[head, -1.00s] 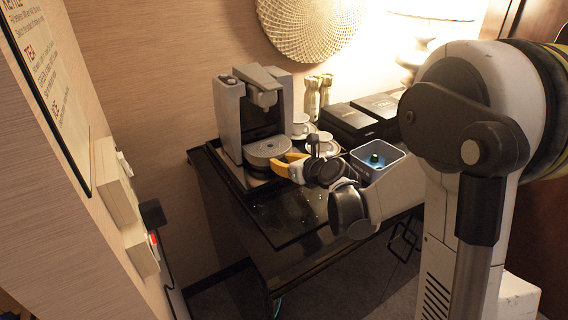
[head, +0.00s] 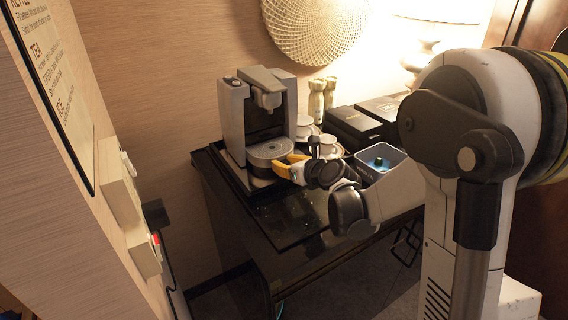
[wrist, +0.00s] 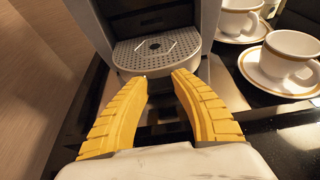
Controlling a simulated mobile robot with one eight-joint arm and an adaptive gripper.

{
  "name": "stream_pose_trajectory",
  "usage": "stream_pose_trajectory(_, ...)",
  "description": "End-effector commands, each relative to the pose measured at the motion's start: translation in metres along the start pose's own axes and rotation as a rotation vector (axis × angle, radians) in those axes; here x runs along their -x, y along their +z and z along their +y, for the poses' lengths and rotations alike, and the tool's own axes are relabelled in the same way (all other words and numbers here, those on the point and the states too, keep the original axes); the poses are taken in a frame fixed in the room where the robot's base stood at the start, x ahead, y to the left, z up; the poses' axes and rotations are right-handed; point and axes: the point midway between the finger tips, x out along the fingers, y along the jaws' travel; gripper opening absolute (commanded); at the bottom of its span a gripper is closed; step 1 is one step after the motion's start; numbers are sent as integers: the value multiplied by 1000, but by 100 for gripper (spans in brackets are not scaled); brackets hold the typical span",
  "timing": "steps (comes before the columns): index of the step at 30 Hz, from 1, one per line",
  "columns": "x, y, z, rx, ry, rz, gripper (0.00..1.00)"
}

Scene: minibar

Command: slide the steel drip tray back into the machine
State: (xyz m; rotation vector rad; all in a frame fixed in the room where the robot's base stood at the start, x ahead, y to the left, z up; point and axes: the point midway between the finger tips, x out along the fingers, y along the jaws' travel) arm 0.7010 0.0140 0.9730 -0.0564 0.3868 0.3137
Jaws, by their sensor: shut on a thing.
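The steel drip tray (wrist: 157,50) is a grey, round-fronted piece with a perforated top. It sits low at the front of the coffee machine (head: 232,112), under its spout, and its front part sticks out. In the head view the tray (head: 270,152) shows left of my gripper (head: 287,167). The exact contact is hidden below the rim. How far the tray's back reaches into the machine cannot be seen.
White gold-rimmed cups (wrist: 292,53) on saucers (wrist: 262,78) stand close on the right. A bin-like container (head: 379,160) and black boxes (head: 354,124) are farther right. The glossy black counter (head: 283,222) is clear in front of the machine. A wall stands on the left.

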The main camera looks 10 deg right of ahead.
Motion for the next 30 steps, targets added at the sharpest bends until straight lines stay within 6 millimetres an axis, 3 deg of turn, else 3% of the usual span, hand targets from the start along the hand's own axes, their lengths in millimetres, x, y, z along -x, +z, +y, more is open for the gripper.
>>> stream_pose_trajectory(8,0,-1,0,0,0,0,0)
stream_pose_trajectory(9,0,-1,0,0,0,0,32)
stream_pose_trajectory(11,0,-1,0,0,0,0,51)
stream_pose_trajectory(12,0,-1,0,0,0,0,53)
stream_pose_trajectory(23,5,-1,0,0,-1,0,53)
stream_pose_trajectory(30,51,-1,0,-1,-2,0,53)
